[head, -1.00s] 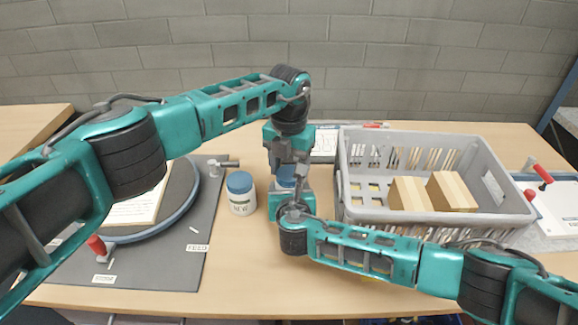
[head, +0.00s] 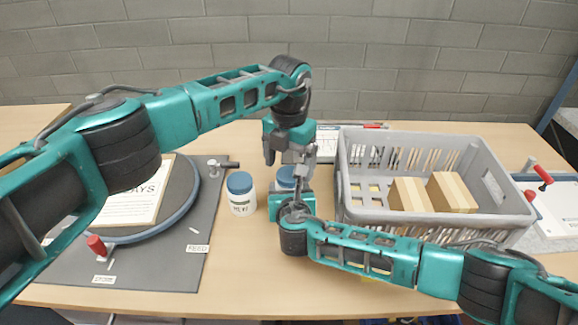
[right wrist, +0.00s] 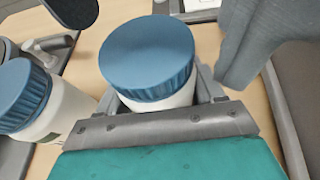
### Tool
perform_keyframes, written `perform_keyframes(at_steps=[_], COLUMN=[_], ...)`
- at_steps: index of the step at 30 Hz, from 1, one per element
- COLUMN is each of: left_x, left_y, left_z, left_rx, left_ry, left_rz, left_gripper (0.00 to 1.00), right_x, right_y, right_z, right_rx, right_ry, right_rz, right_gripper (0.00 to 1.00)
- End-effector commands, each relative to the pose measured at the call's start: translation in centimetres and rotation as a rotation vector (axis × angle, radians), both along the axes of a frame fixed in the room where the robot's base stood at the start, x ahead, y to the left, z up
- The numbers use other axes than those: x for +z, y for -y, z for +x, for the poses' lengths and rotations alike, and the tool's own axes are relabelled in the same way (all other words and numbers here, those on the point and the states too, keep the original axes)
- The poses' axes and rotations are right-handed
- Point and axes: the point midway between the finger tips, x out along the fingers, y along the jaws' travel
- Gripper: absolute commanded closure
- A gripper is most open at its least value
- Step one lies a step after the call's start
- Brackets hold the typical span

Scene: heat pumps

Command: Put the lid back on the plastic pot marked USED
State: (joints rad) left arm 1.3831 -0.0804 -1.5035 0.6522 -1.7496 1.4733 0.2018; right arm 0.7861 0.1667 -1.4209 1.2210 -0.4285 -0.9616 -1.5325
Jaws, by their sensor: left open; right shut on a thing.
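A white pot with a blue lid (head: 286,175) stands on the bench left of the crate, partly hidden by my arms. In the right wrist view the blue lid (right wrist: 147,55) sits on top of the white pot (right wrist: 160,100); its label is hidden. My right gripper (head: 290,195) is shut around this pot's body. My left gripper (head: 286,160) is open just above and around the lid; one grey finger (right wrist: 243,45) shows beside it in the right wrist view. A second white pot (head: 242,203), marked NEW, stands to the left with its blue lid on.
A grey crate (head: 440,225) with cardboard boxes (head: 452,192) stands close on the right. On the left a turntable (head: 180,208) with a printed sheet lies on a grey mat (head: 170,275). A red-handled clamp (head: 540,172) is at the far right. The bench front, left of centre, is clear.

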Motion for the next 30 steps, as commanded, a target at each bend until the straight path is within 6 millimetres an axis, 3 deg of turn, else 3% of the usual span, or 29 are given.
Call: perform_keyframes(at_steps=[6, 12, 18, 27, 28, 30], left_x=[4.9, 8.5, 10.2, 10.4, 10.4, 10.4], left_y=[0.0, 0.0, 0.0, 0.0, 0.0, 0.0], left_z=[0.1, 0.1, 0.1, 0.0, 0.0, 0.0], left_rx=[-0.001, -0.001, 0.000, 0.000, 0.000, 0.000], left_ry=[0.006, 0.004, 0.003, 0.002, 0.002, 0.002], left_rz=[-0.001, -0.001, -0.001, 0.000, 0.000, 0.000], left_gripper=[0.12, 0.12, 0.12, 0.12, 0.12, 0.12], right_x=[-0.1, -0.1, -0.1, -0.1, -0.1, -0.1], right_y=[0.0, 0.0, 0.0, 0.0, 0.0, 0.0], right_z=[0.0, 0.0, 0.0, 0.0, 0.0, 0.0], right_rx=[0.000, 0.000, 0.000, 0.000, 0.000, 0.000], right_ry=[-0.001, -0.001, -0.001, -0.001, -0.001, -0.001], right_rz=[0.000, 0.000, 0.000, 0.000, 0.000, 0.000], right_gripper=[1.00, 1.00, 1.00, 1.00, 0.31, 0.24])
